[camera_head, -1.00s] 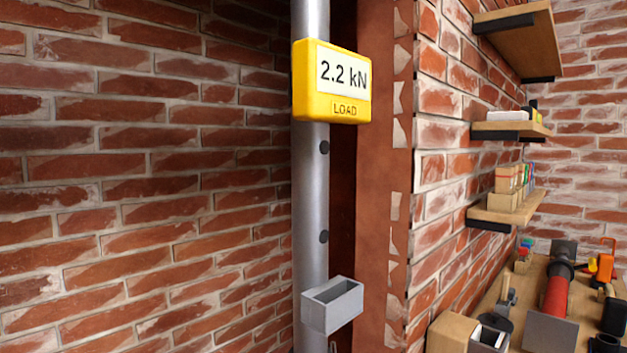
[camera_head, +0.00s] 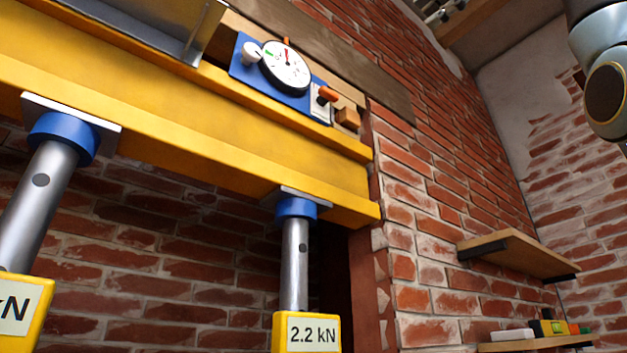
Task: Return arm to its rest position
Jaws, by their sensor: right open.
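My right arm (camera_head: 598,60) comes in at the top right corner, with a pale grey-blue link and a dark round cap. Only a small dark part of my right gripper (camera_head: 624,148) shows at the right edge, below the cap. Its fingers are mostly cut off by the frame. It is apart from the wall and touches nothing in view. My left arm and left gripper are not in view.
A yellow beam (camera_head: 190,130) rests on two steel props with blue heads (camera_head: 297,207). A dial gauge (camera_head: 286,66) sits on a blue plate above it. A yellow load display (camera_head: 307,333) reads 2.2 kN. Wooden shelves (camera_head: 520,252) project from the brick wall at right.

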